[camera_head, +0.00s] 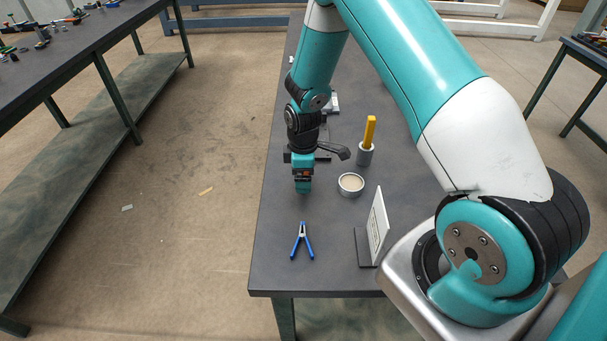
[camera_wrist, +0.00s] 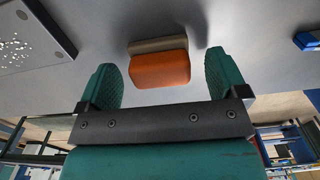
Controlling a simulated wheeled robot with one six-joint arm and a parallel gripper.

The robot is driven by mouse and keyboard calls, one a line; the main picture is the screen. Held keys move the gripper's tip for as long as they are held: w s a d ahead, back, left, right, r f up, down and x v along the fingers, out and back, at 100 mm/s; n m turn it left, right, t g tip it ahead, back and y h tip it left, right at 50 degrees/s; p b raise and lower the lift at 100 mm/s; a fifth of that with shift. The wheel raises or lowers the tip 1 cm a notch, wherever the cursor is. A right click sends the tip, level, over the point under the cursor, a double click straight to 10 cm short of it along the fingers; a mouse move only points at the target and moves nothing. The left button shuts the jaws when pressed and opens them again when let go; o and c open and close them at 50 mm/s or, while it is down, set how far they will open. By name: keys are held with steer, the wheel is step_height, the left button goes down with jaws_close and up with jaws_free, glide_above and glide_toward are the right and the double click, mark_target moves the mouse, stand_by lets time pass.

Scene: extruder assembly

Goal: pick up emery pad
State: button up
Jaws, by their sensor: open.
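The emery pad (camera_wrist: 160,68), which I take to be the small block with an orange layer and a grey-tan layer, shows in the wrist view. It lies on the grey table surface between my two green fingers. My gripper (camera_wrist: 161,60) is open, with a visible gap between each finger and the block. In the head view my gripper (camera_head: 303,187) points down low over the left part of the dark table. The pad cannot be clearly made out there, as my gripper covers that spot.
A dark tool (camera_head: 334,150) lies close beside my gripper. The table's left edge is near.

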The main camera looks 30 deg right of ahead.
steer(key=shift+f, duration=0.55)
steer(key=c, duration=1)
steer(key=shift+r, duration=0.15)
step_height(320, 180, up, 20)
steer(key=b, duration=0.3)
